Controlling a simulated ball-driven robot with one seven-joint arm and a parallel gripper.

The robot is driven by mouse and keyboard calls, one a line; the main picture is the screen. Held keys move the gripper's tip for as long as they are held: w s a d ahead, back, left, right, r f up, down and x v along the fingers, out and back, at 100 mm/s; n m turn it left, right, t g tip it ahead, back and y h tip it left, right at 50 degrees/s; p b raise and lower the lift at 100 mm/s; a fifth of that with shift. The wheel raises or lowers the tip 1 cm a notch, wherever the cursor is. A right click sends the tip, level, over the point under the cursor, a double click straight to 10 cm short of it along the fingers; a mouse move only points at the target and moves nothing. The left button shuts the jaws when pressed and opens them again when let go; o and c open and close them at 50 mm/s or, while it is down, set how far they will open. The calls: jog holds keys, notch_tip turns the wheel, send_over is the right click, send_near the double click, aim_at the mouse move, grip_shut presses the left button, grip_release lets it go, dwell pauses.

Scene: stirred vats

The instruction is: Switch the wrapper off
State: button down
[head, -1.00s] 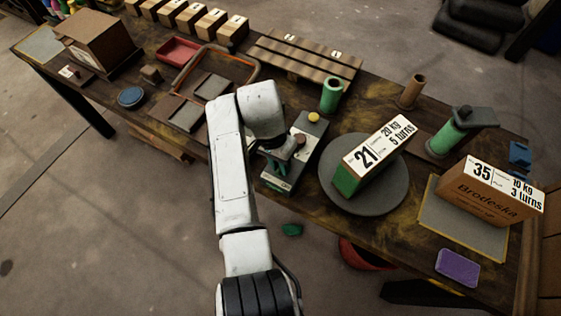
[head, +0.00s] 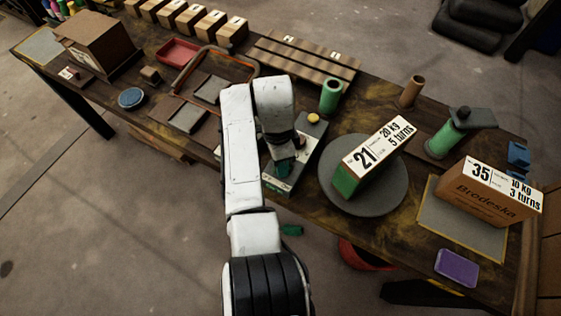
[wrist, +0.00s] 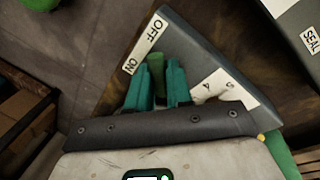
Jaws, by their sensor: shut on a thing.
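The wrapper's control box (head: 310,133) stands at the table's front edge, left of the round turntable (head: 393,196). The turntable bears a box labelled 21 (head: 382,144) with a green side. My gripper (head: 284,168) is over the near end of the control box. In the wrist view, its teal fingers (wrist: 157,85) are shut on a green switch lever (wrist: 156,64). The OFF label (wrist: 154,29) and ON label (wrist: 131,66) lie along the box's edge beside the lever. The lever's base is hidden, and I cannot tell its exact setting.
A yellow button (head: 313,118) is on the control box's far end. A green roll (head: 330,97) stands behind it. A box labelled 35 (head: 490,190) sits on a grey pad at right. Floor in front is mostly clear.

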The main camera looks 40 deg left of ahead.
jog(key=shift+w, duration=0.1)
dwell(0.5)
jog(key=c, duration=1)
grip_release()
jog(key=shift+c, duration=0.2)
notch_tip(320, 180, up, 11)
jog(key=w+a, duration=0.1)
jog(key=shift+a+f, duration=0.2)
jog(key=shift+a, duration=0.2)
